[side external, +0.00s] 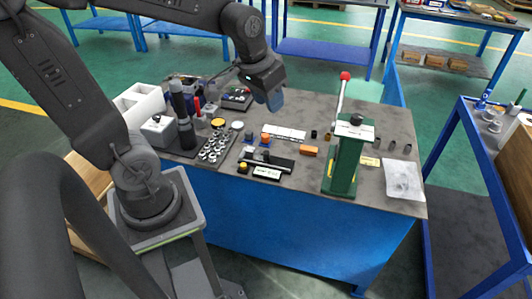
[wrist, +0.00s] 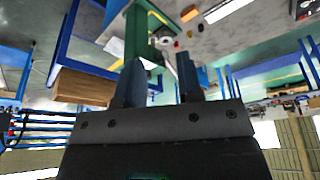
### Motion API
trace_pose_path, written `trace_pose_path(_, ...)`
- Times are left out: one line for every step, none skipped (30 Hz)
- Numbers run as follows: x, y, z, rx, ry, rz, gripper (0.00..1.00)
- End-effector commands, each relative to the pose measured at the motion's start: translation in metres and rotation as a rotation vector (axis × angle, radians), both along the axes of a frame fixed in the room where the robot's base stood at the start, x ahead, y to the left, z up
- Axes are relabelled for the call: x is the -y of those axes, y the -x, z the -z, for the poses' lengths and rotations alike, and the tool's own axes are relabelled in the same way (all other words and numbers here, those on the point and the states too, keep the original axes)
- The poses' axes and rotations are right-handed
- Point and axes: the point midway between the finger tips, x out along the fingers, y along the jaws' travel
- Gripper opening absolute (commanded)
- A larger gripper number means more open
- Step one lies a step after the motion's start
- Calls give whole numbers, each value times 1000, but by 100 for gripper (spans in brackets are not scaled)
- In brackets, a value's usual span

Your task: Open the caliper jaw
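My gripper (side external: 274,100) hangs above the back of the grey-topped workbench in the side view. In the wrist view its two dark fingers (wrist: 160,78) stand apart with nothing between them. I cannot make out the caliper for certain. A long dark item (side external: 268,160) lies near the bench's front edge behind a small white label (side external: 267,173), and a pale flat strip (side external: 284,133) lies farther back. Either could be the caliper; its jaw is too small to see. My gripper is well apart from both.
A green press (side external: 345,160) with a red-knobbed lever stands at the right of the bench. A tray of small metal parts (side external: 214,147) and a black cylinder (side external: 183,115) stand at the left. A clear bag (side external: 403,180) lies at the right end.

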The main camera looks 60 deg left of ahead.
Motion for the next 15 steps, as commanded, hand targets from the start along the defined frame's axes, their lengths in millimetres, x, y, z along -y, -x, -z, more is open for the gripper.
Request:
trace_pose_path(-14,-14,12,-35,9,-38,34)
trace_pose_path(-21,-21,19,-52,12,-58,34)
trace_pose_path(-32,-30,28,-74,19,-85,34)
trace_pose_path(-40,-37,36,-89,24,-105,34)
trace_pose_path(-48,-43,43,-104,29,-125,34)
trace_pose_path(-60,-51,55,-126,37,-152,34)
trace_pose_path(-68,-56,64,-143,43,-172,34)
trace_pose_path(-77,-61,74,-157,49,-192,34)
trace_pose_path(-89,-66,87,-178,57,-218,34)
trace_pose_path(-97,-69,97,-193,64,-238,34)
trace_pose_path(-106,-73,107,-206,70,-257,34)
trace_pose_path(-116,-76,120,-223,79,-279,34)
trace_pose_path(-123,-77,129,-235,85,-295,34)
trace_pose_path(-130,-79,138,-247,91,-309,34)
trace_pose_path(-138,-80,149,-260,98,-327,34)
